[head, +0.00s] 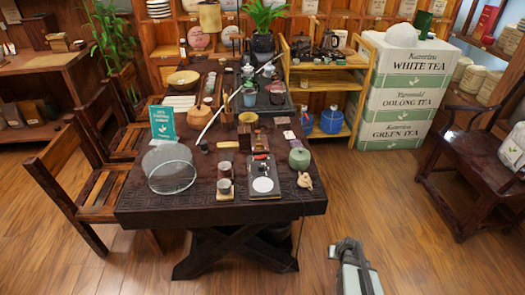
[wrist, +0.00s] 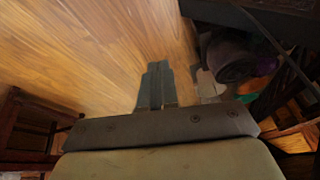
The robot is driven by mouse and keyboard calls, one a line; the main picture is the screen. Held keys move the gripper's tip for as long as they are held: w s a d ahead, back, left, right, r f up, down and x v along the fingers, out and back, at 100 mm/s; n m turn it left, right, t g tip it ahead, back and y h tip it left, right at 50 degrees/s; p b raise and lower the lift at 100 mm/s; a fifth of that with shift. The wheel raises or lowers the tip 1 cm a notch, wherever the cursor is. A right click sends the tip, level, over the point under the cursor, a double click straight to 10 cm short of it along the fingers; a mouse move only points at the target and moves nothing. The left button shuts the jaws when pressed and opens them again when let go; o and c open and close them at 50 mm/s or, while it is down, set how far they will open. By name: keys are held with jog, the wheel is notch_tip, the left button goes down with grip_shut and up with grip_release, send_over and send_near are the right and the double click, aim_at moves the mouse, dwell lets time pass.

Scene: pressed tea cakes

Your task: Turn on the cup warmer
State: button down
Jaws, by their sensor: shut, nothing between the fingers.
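What looks like the cup warmer (head: 266,194) is a flat dark slab with a pale round plate, lying near the front edge of the dark carved table (head: 150,211). A small red and dark item lies toward its far end. Its switch is too small to make out. My gripper (head: 346,246) is low at the bottom of the head view, in front and to the right of the table, well apart from the warmer. In the wrist view its fingers (wrist: 156,84) are together and empty over wooden floor. The warmer is not recognisable in the wrist view.
Two small cups (head: 225,169) stand left of the warmer. A green round jar (head: 299,158) and a small figurine (head: 304,181) stand to its right. A glass or mesh dome (head: 168,168) is at the left. A dark chair (head: 462,165) stands right; the floor between is clear.

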jog(key=w+d+r+m+t+h, duration=0.1)
jog(key=w+d+r, duration=0.25)
jog(key=d, duration=0.25)
jog(key=w+d+r+t+h, duration=0.1)
jog(key=w+d+r+t, duration=0.2)
jog(key=d, duration=0.4)
notch_tip(320, 180, up, 45)
jog(key=n+g+h, duration=0.2)
jog(key=n+g, duration=0.1)
jog(key=g, duration=0.5)
send_over(265, 156)
jog(key=a, duration=0.5)
jog(key=shift+w+a+f, duration=0.1)
jog(key=shift+a+f, duration=0.05)
jog(key=x, duration=1.4)
jog(key=shift+a, duration=0.25)
